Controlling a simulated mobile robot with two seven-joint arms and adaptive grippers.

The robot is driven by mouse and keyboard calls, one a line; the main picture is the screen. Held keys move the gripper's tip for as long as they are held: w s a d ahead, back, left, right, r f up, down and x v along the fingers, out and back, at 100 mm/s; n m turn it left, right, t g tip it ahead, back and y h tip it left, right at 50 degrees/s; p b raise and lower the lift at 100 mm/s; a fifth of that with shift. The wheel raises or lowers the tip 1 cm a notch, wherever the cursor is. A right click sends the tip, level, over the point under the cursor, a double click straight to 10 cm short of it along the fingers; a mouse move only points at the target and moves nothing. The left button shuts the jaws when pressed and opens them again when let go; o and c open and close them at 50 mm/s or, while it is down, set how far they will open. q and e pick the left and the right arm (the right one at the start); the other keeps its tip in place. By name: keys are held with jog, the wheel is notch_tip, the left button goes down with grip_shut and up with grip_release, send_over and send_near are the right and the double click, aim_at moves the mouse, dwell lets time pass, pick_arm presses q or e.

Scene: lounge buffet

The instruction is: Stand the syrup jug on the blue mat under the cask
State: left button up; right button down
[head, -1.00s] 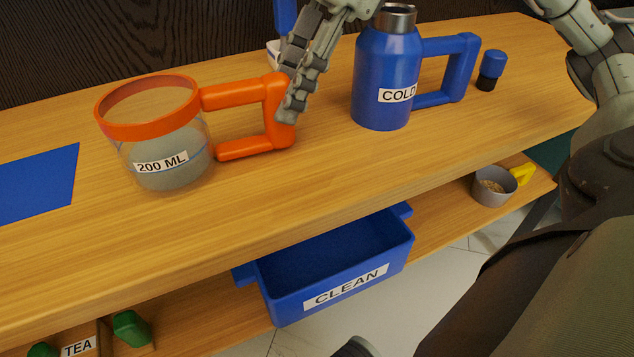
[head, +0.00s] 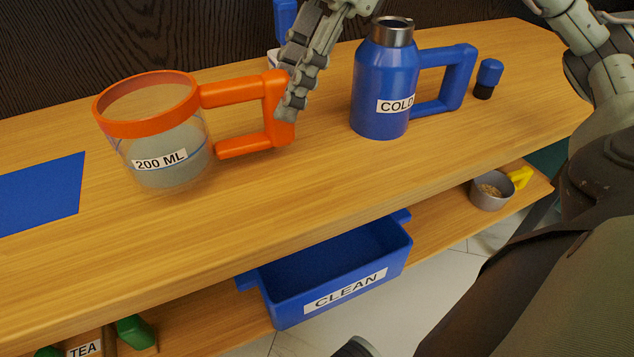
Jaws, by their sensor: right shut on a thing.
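The clear jug (head: 165,160) has an orange rim and handle and a "200 ML" label with a thin blue line at its side. It is upright over the wooden counter, right of the blue mat (head: 40,192). I cannot tell whether its base touches the wood. My right gripper (head: 288,108) is shut on the far right bar of its orange handle. The mat is bare where it shows and is cut off by the left edge. The cask and my left gripper are not in view.
A blue flask (head: 380,90) labelled "COLD" stands right of the gripper, with a blue-capped item (head: 488,78) beyond. A blue "CLEAN" tub (head: 290,310), a grey cup (head: 490,192) and a "TEA" holder (head: 85,349) are lower down. Counter between jug and mat is clear.

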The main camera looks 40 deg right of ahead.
aim_at(276, 71)
jog(key=shift+r+p, duration=1.35)
jog(key=shift+r, duration=0.5)
jog(key=shift+w+a, duration=0.1)
